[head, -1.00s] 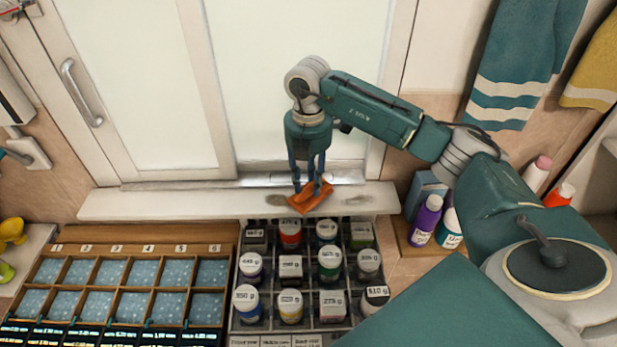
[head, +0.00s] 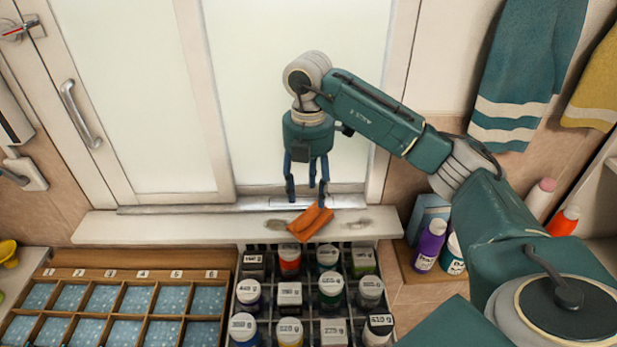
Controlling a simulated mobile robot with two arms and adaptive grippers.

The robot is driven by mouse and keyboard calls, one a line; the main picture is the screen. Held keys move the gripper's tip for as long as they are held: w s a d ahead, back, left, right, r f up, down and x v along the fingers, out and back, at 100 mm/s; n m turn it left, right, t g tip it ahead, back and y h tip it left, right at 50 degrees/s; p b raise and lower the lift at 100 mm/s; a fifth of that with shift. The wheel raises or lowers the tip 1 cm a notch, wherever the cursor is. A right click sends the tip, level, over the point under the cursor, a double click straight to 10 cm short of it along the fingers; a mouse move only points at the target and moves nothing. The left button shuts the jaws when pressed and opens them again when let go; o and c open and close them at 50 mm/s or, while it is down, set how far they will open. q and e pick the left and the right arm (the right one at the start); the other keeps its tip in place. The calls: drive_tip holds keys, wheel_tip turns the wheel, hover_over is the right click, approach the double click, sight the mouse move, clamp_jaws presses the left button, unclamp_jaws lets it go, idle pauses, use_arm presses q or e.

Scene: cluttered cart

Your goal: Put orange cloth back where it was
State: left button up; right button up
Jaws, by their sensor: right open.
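The orange cloth (head: 311,224) lies folded on the white window sill (head: 180,228), its near edge at or slightly over the sill's front edge. My right gripper (head: 306,202) is open just above and behind the cloth, its fingers spread apart and pointing down. One finger tip is close to the cloth's upper edge; I cannot tell whether it touches. Nothing is between the fingers. My left gripper is not in the picture.
A rack of labelled, lidded jars (head: 290,294) stands right below the sill. A wooden compartment box (head: 124,302) is to its left. Purple (head: 430,245) and other bottles stand at right. Dark smudges mark the sill beside the cloth.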

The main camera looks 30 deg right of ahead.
sight(309, 210)
wheel_tip(309, 210, up, 7)
drive_tip(key=shift+f, duration=0.15)
idle(0.6)
